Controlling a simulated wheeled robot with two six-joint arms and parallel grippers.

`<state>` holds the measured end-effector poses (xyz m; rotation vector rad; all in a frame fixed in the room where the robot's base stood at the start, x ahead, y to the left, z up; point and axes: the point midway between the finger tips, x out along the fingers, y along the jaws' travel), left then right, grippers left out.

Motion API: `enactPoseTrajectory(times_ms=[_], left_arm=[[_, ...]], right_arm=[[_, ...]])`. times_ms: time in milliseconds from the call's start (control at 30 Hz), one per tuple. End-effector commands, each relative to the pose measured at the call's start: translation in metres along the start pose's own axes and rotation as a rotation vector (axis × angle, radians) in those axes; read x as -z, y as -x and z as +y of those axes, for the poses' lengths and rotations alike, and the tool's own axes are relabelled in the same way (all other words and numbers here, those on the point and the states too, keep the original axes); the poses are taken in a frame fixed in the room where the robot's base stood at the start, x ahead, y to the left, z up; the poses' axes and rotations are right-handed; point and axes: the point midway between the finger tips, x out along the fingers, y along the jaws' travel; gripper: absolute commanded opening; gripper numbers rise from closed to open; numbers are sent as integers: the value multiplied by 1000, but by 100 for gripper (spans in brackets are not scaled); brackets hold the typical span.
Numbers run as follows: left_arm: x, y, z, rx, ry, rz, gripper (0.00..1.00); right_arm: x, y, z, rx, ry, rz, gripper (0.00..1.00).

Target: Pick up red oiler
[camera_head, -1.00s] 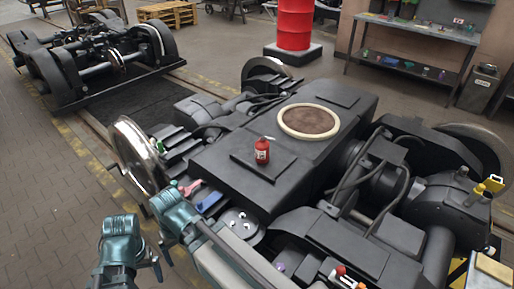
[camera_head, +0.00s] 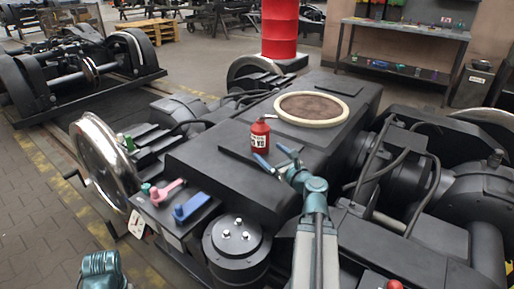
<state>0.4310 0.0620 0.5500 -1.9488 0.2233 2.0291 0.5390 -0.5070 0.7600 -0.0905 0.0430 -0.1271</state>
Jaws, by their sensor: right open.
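The red oiler (camera_head: 260,136), a small can with a spout and a white label, stands upright on a thin dark plate on top of the black bogie frame. My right gripper (camera_head: 274,157) is open, with its blue-tipped fingers just in front of and to the right of the oiler's base. Nothing is between the fingers that I can make out. I cannot tell whether a finger touches the can. My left gripper (camera_head: 101,268) shows only in part at the bottom left edge, and its fingers cannot be made out.
A cream ring (camera_head: 311,108) lies behind the oiler on the bogie. A pink tool (camera_head: 166,190) and a blue tool (camera_head: 192,207) lie at the near left, by a round cap with bolts (camera_head: 237,236). A red drum (camera_head: 279,30) and a workbench (camera_head: 405,30) stand behind.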

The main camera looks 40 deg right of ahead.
Motion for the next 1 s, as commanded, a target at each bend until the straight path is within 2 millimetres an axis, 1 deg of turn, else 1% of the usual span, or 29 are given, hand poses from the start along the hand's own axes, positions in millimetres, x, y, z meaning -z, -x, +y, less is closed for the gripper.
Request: enactPoseTrajectory(times_ms=[33, 100, 267, 367, 600, 700, 833, 1000], left_arm=[[0, -9, 1, 0, 0, 0, 100], [0, -11, 1, 1, 0, 0, 100], [0, -10, 1, 1, 0, 0, 100], [0, -10, 1, 1, 0, 0, 100], [0, -10, 1, 0, 0, 0, 100], [0, -10, 1, 0, 0, 0, 100], [0, -10, 1, 0, 0, 0, 100], [0, -10, 1, 0, 0, 0, 100]], right_arm=[[7, 5, -12, 34, -39, -13, 100], [7, 10, -22, 60, -77, -27, 100], [5, 11, -28, 74, -100, -35, 100], [4, 0, -30, 72, -98, -35, 100], [3, -46, -33, 69, -96, -34, 100], [3, -61, -33, 68, -95, -34, 100], [3, -72, -34, 70, -95, -33, 100], [2, -76, -33, 70, -95, -33, 100]])
